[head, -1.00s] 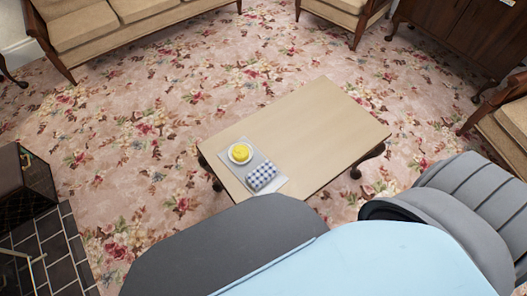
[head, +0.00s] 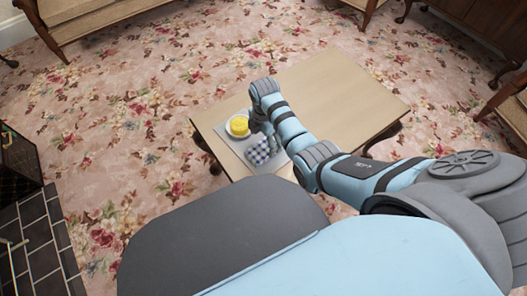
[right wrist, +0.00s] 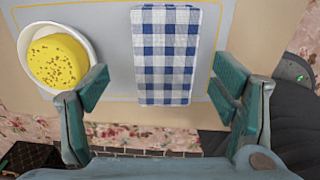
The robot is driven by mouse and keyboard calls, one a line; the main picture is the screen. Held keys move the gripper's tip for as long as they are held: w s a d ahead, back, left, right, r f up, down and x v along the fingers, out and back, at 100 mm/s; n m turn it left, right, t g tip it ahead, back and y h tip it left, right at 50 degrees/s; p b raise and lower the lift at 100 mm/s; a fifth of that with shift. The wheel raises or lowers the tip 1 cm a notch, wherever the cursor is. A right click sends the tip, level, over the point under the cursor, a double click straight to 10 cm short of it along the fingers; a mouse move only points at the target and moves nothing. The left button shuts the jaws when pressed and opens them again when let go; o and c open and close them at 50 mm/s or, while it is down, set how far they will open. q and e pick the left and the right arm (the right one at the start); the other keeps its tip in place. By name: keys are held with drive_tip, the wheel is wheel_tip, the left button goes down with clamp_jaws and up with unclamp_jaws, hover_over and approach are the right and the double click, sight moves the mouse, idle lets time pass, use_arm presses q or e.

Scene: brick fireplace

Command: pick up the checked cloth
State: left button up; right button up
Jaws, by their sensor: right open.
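The blue-and-white checked cloth (head: 260,151) lies folded on a grey mat (right wrist: 115,55) near the left end of the low table. In the right wrist view the cloth (right wrist: 165,55) is a flat oblong with its near end between my fingers. My right gripper (right wrist: 163,84) is open and empty, with one finger on each side of the cloth and gaps between. Whether the fingertips touch the mat cannot be told. In the head view the right gripper (head: 262,124) is over the mat and hides part of the cloth. My left gripper is out of view.
A yellow speckled item (right wrist: 58,60) sits in a white dish beside the cloth, close to my left-hand finger in the right wrist view. The wooden table (head: 350,88) is bare toward the right. Flowered carpet surrounds it, with seats and a dark cabinet (head: 480,35) behind.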

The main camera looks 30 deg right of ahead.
sight(264, 148)
drive_tip(key=f+b, duration=0.2)
drive_tip(key=f, duration=0.1)
drive_tip(key=f+b, duration=0.1)
drive_tip(key=shift+s+a+f, duration=0.2)
drive_tip(key=shift+s+f, duration=0.1)
drive_tip(key=shift+f, duration=0.1)
drive_tip(key=shift+r, duration=0.1)
drive_tip(key=c, duration=1.2)
use_arm(q)
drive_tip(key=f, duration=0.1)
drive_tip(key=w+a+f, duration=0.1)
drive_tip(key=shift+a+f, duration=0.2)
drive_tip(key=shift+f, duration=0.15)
drive_tip(key=shift+p, duration=0.3)
use_arm(e)
drive_tip(key=shift+r, duration=0.1)
